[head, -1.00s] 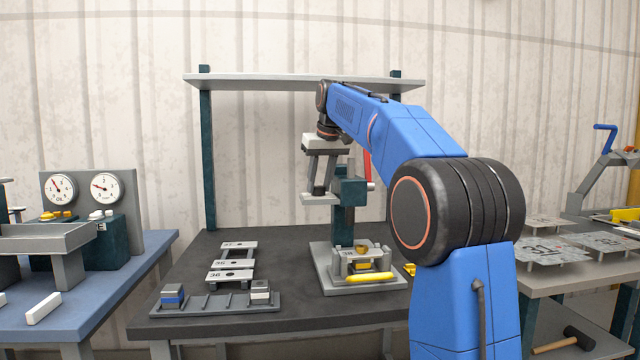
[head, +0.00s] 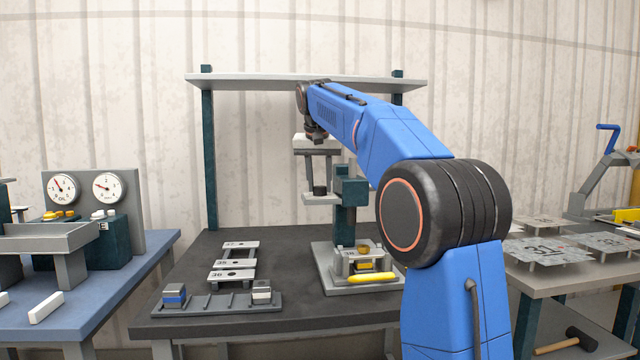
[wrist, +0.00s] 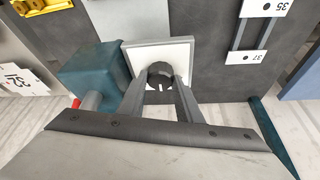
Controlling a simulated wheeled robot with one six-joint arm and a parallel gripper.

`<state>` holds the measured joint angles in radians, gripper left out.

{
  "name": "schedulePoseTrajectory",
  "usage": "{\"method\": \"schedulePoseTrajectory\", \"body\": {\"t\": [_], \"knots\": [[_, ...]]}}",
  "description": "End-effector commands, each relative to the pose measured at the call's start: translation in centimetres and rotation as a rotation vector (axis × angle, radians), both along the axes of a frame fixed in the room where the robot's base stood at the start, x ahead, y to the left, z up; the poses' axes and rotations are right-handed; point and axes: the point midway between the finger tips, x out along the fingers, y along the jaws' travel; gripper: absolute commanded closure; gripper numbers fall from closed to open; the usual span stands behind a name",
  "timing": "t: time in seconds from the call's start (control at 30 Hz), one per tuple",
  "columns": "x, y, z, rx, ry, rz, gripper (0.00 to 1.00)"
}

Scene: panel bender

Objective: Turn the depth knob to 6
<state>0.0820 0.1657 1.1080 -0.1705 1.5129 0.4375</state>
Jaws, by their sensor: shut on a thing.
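The depth knob is a dark round knob (wrist: 160,72) with a pale mark, on a light square plate (wrist: 135,62) in the wrist view. In the head view the dark knob (head: 320,190) stands on the plate of the green press (head: 351,187). My gripper (wrist: 160,80) points down from above, its two fingers on either side of the knob and shut on it. It shows in the head view (head: 319,187) above the bench. I cannot read any number at the knob.
Below the press, a base (head: 330,272) holds a numbered plate and a yellow bar (head: 370,278). Numbered plates (head: 231,275) and a slotted rack (head: 215,303) lie left on the dark bench. A shelf (head: 260,79) spans above. A red-tipped lever (wrist: 77,103) is beside the press.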

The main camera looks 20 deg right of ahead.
Motion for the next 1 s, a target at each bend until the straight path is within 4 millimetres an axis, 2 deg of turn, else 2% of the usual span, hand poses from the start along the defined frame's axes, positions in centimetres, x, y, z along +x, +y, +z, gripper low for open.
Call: {"method": "schedulePoseTrajectory", "body": {"t": [0.33, 0.37, 0.43, 0.77, 0.87, 1.0], "knots": [[0.0, 0.0, 0.0, 0.001, 0.000, -0.002, 0.91], [0.0, 0.0, 0.0, 0.001, 0.000, -0.002, 0.66], [0.0, 0.0, 0.0, 0.001, 0.000, -0.002, 0.50], [0.0, 0.0, 0.1, 0.001, 0.000, -0.002, 0.50], [-0.2, 0.2, 0.7, 0.000, -0.001, -0.001, 0.50], [-0.8, 0.5, 2.5, 0.000, -0.003, -0.001, 0.50]]}}
